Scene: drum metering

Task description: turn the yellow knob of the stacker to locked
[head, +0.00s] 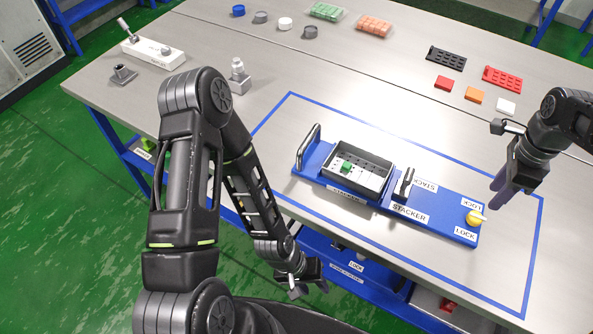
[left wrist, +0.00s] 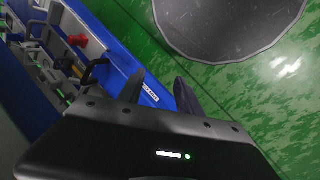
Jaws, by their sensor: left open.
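The yellow knob (head: 474,218) sits on the right end of the blue stacker base (head: 442,219). It has a pale pointer extending to the right. My left gripper (head: 311,289) is open and empty, low beside the table's front edge. Its fingers also show in the left wrist view (left wrist: 160,90).
The stacker carries a grey tray (head: 386,184) with a green piece, a black-and-white lever (head: 404,184) and a metal handle (head: 308,146). Red, orange and white blocks (head: 475,94) lie behind. Blue tape borders the stacker.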

